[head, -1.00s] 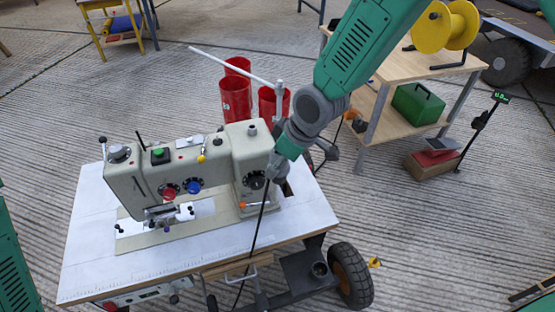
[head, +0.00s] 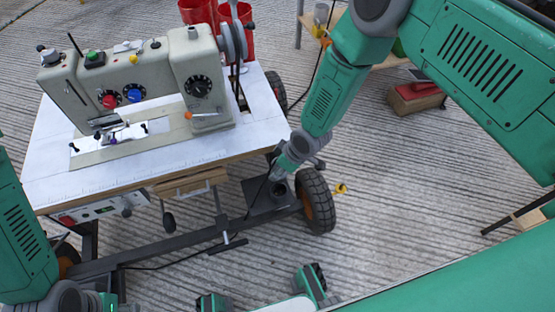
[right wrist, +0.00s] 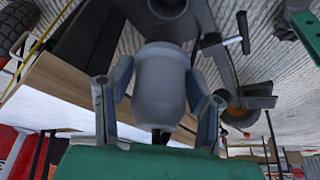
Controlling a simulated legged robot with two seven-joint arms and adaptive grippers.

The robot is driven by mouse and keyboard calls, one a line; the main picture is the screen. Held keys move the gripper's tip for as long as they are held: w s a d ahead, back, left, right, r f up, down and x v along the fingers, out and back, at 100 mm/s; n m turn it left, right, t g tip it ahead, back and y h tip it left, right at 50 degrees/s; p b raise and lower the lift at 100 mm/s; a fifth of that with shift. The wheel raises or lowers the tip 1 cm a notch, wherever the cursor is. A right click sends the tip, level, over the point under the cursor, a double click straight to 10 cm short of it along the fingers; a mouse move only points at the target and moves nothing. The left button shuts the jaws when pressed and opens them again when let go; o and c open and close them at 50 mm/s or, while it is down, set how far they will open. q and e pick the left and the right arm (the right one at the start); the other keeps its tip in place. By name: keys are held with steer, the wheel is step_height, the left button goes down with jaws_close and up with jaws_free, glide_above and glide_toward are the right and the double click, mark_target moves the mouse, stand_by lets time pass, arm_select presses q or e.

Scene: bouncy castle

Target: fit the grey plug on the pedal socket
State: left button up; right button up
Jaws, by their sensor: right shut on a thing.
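The grey plug (right wrist: 160,85) is a rounded grey cylinder, clasped between the fingers of my right gripper (right wrist: 158,100) in the right wrist view. In the head view my right gripper (head: 284,170) points down beside the sewing-machine cart; the plug there is too small to make out clearly. The pedal socket (head: 279,187) is a dark round fitting on the dark plate low on the cart, just below this gripper. In the wrist view the socket (right wrist: 168,8) shows right beyond the plug's end; I cannot tell whether they touch.
The cart's white table (head: 50,175) carries a beige sewing machine (head: 195,65). A black wheel (head: 316,200) stands close right of the socket. A thin black cable runs near the plate.

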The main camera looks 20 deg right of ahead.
steer(key=shift+d+f, duration=0.15)
steer(key=shift+f, duration=0.05)
steer(key=shift+d+f+b, duration=0.1)
steer(key=shift+f+b, duration=0.15)
steer(key=shift+b, duration=0.05)
steer(key=f+b, duration=0.2)
steer(key=f, duration=0.1)
steer(key=shift+a+b, duration=0.3)
steer(key=shift+a, duration=0.1)
steer(key=shift+d+f+b, duration=0.1)
steer(key=shift+f+b, duration=0.55)
steer(key=shift+f, duration=0.15)
steer(key=shift+d+f+b, duration=0.1)
steer(key=shift+f+b, duration=0.4)
steer(key=shift+f, duration=0.25)
steer(key=shift+r, duration=0.1)
